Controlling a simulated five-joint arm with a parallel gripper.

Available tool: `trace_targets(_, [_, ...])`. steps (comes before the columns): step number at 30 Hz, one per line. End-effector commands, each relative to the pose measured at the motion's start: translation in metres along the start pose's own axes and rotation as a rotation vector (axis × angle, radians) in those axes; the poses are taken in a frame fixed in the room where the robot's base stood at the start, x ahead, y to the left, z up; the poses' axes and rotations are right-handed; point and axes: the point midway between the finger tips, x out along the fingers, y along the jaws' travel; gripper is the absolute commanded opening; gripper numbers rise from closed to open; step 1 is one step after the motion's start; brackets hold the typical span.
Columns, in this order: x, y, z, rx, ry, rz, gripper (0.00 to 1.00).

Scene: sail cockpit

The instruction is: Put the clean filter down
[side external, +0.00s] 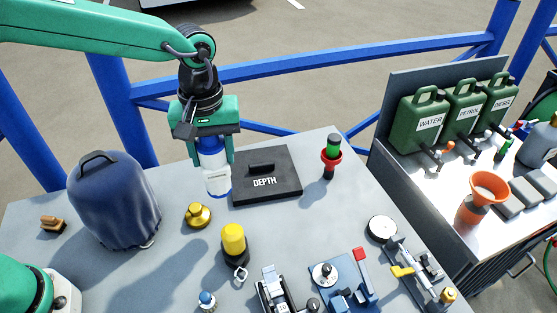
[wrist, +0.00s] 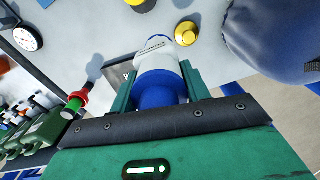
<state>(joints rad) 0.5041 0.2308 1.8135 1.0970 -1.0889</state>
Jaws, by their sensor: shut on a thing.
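The filter (side external: 215,176) is a white cylinder with a blue top and a blue ring at its lower end. My gripper (side external: 212,158) is shut on its upper part and holds it roughly upright, beside the left edge of the black DEPTH plate (side external: 283,187). I cannot tell whether its lower end touches the table. In the wrist view the filter (wrist: 157,62) sits between the two green fingers of my gripper (wrist: 160,88), blue end nearest and white body beyond. It hides part of the plate.
A brass knob (side external: 197,215) and a yellow-topped black piece (side external: 233,240) stand in front of the filter. A blue covered object (side external: 113,200) is at left. A red-and-green piece (side external: 331,157) stands right of the plate. Bare grey table (side external: 165,265) lies at front left.

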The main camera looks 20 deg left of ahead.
Motion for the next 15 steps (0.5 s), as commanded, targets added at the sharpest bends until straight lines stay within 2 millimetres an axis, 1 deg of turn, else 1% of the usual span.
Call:
trace_targets(1, [0.0,0.012,0.009,0.029,0.0,0.0,0.21])
trace_targets(5, [-0.001,0.041,0.033,0.102,0.0,-0.001,0.21])
trace_targets(9, [-0.002,0.071,0.065,0.185,-0.001,-0.001,0.21])
trace_targets(12, [-0.002,0.09,0.088,0.239,0.0,-0.001,0.21])
trace_targets(15, [-0.001,0.104,0.109,0.285,-0.001,-0.002,0.21])
